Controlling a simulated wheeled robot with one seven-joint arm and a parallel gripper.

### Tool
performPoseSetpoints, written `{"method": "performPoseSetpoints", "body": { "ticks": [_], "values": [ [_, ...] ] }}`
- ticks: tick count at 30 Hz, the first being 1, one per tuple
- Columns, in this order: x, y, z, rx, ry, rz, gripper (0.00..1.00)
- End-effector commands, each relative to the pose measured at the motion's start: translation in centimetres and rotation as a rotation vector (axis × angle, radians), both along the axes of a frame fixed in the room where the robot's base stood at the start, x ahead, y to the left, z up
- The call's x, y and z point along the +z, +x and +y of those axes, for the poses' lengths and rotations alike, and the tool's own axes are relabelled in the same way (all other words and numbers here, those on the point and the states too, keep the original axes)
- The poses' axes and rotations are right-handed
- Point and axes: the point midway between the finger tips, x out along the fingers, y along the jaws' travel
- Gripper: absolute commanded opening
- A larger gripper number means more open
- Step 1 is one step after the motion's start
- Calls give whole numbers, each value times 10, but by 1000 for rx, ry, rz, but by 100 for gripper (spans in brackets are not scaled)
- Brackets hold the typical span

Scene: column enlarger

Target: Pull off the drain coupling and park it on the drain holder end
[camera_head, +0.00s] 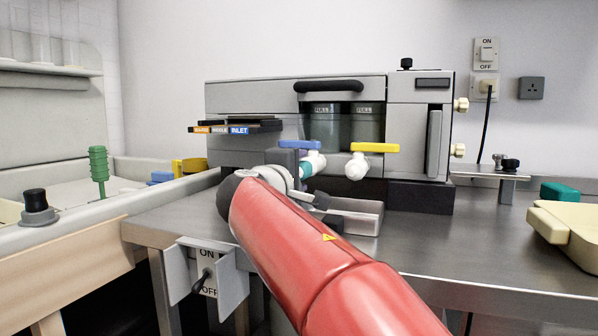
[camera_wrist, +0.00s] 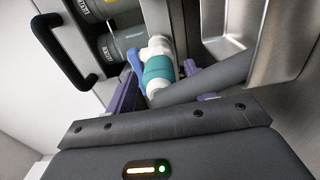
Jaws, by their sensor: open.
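A white valve (camera_head: 313,160) with a blue lever (camera_head: 299,145) is on the machine's front, with a teal coupling (camera_head: 305,170) on it. In the wrist view the teal coupling (camera_wrist: 158,72) sits on the white fitting (camera_wrist: 158,47). My gripper (camera_wrist: 160,80) is open, its purple fingers on either side of the coupling; contact cannot be told. In the head view my arm hides most of the gripper. A holder (camera_head: 236,124) at the machine's left has orange, grey and blue labels; the blue one reads INLET. The orange label is too small to read surely.
A second white valve (camera_head: 356,167) with a yellow lever (camera_head: 375,147) is close on the right. A black handle (camera_wrist: 65,50) is near the gripper.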

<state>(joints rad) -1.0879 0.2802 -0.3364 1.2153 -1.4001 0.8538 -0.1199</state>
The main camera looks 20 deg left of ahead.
Motion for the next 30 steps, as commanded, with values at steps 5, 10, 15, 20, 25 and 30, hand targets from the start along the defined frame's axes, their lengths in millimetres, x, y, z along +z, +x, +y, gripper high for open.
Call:
{"method": "performPoseSetpoints", "body": {
  "ticks": [5, 10, 15, 20, 25, 30],
  "values": [
    [0, 0, 0, 0, 0, 0, 55],
    [0, 0, 0, 0, 0, 0, 55],
    [1, 0, 0, 0, 0, 0, 55],
    [0, 0, 0, -1, 0, 0, 55],
    [1, 0, 0, -1, 0, 0, 55],
    [1, 0, 0, 0, 0, 0, 41]
  ]
}}
